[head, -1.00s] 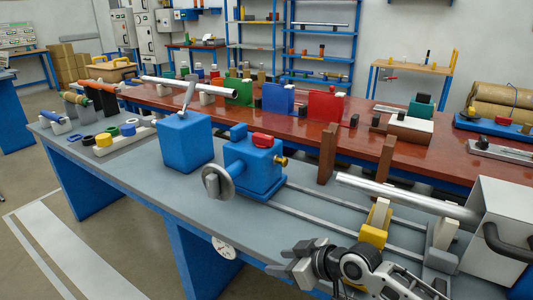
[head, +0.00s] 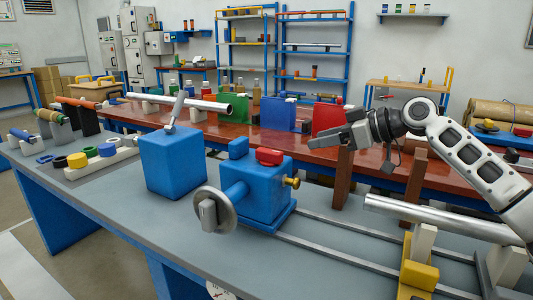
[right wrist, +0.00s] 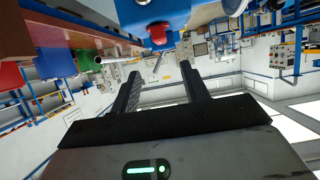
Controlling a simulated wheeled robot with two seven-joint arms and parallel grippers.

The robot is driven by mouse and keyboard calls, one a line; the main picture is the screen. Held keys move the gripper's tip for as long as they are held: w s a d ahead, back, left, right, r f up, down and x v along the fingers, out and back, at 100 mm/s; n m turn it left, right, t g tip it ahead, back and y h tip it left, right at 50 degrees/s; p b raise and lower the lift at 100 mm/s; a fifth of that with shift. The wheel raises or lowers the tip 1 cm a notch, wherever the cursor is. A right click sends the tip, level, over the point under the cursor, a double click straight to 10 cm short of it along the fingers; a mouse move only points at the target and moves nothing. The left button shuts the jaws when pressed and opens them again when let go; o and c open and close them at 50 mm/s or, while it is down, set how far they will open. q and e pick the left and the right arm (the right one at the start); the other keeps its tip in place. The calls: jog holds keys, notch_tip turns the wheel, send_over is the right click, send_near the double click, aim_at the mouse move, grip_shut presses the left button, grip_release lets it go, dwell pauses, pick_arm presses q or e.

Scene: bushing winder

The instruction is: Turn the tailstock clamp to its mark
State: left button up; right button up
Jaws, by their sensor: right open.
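I cannot tell which part is the clamp, and no mark is legible. My right gripper (head: 325,141) is raised to the right of the tailstock, apart from it and empty. In the right wrist view its fingers (right wrist: 161,72) are open, with the red knob (right wrist: 158,33) beyond them. My left gripper is not in view.
A blue block (head: 172,162) with a grey lever stands left of the tailstock. A metal tube (head: 430,217) lies along the right above the rails, near a yellow support (head: 419,276). Brown posts (head: 344,178) stand behind the rails. The grey bench (head: 150,225) is clear in front.

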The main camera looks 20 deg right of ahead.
aim_at(271, 150)
jog(key=p+x, duration=0.1)
jog(key=x, duration=1.4)
jog(key=shift+s+f, duration=0.1)
jog(key=c, duration=1)
